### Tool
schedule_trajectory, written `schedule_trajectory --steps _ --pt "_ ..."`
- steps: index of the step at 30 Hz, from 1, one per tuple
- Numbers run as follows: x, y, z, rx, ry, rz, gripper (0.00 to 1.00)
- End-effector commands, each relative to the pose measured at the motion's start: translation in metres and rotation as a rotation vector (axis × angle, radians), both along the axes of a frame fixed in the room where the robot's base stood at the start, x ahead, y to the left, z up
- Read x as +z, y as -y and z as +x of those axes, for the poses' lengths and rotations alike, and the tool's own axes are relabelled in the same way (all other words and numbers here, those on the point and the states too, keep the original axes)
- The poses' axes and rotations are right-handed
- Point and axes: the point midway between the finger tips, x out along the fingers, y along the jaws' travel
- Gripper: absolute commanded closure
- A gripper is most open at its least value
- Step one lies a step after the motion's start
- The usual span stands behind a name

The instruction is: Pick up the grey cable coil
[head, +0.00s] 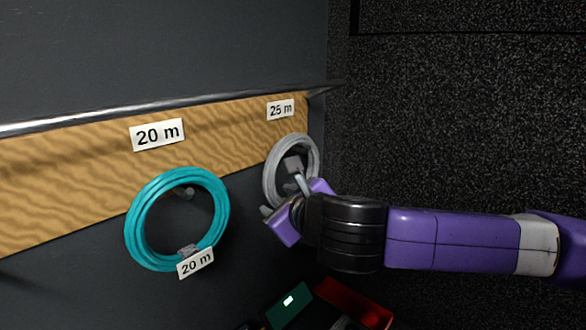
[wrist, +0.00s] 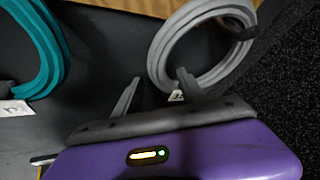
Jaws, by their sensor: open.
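The grey cable coil (head: 272,170) hangs on the wooden board under the 25 m label, at the board's right end. In the wrist view the coil (wrist: 158,57) stands just beyond the fingers, right of the middle. My gripper (head: 282,196) is at the coil's lower part and hides some of it. The gripper (wrist: 155,95) is open. The right finger overlaps the lower left of the ring in the wrist view, and the left finger is outside the ring. I cannot tell whether they touch. A small tag (wrist: 176,96) shows at the coil's lower edge.
A teal cable coil (head: 137,222) tagged 20 m hangs to the left, below the 20 m label (head: 158,134). The wooden board (head: 60,185) runs along the wall under a metal rail (head: 180,103). A red box (head: 352,300) and a green item (head: 289,303) are below.

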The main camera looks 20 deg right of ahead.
Motion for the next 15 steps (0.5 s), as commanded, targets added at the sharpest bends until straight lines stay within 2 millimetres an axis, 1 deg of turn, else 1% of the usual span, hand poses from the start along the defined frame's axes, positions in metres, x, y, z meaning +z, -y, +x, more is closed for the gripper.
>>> schedule_trajectory --steps 1,3,6,9,15 --pt "0.000 0.000 0.008 -0.003 -0.002 0.002 0.52" --pt "-0.004 -0.001 0.017 -0.002 -0.003 0.003 0.52" --pt "-0.008 -0.002 0.026 0.000 -0.002 0.002 0.52" --pt "-0.010 -0.002 0.030 0.000 -0.001 0.001 0.52" --pt "-0.010 -0.002 0.030 0.000 -0.001 0.001 0.52"
